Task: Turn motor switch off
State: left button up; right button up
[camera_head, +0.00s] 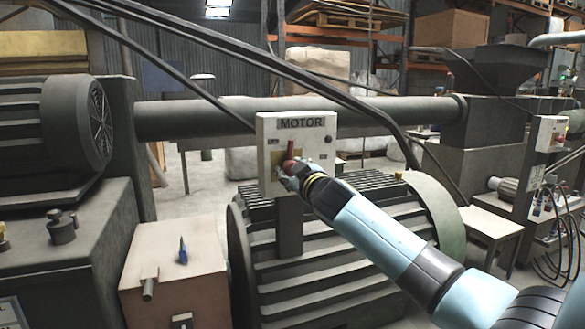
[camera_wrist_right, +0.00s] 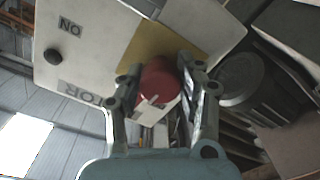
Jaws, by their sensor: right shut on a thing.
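The motor switch panel (camera_head: 265,135) is a pale box labelled MOTOR, standing in front of the grey motor in the head view. Its red switch handle (camera_head: 291,149) points upward over a yellow plate. My right gripper (camera_head: 289,168) is at the handle, its arm reaching in from the lower right. In the right wrist view the red handle (camera_wrist_right: 159,80) lies between the two fingers, and the fingers are shut on it. The panel (camera_wrist_right: 75,60) appears turned there, with an ON label and a black button. My left gripper is not in view.
The ribbed motor (camera_head: 330,240) sits just below the panel. A large horizontal pipe (camera_head: 200,118) runs behind it, and dark slanting bars cross above. A machine with a fan grille (camera_head: 95,120) stands at left. A beige box (camera_head: 180,260) stands at lower left.

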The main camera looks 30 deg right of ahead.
jog(key=shift+n, duration=0.5)
jog(key=o, duration=1.2)
jog(key=v, duration=1.2)
jog(key=shift+a, duration=0.1)
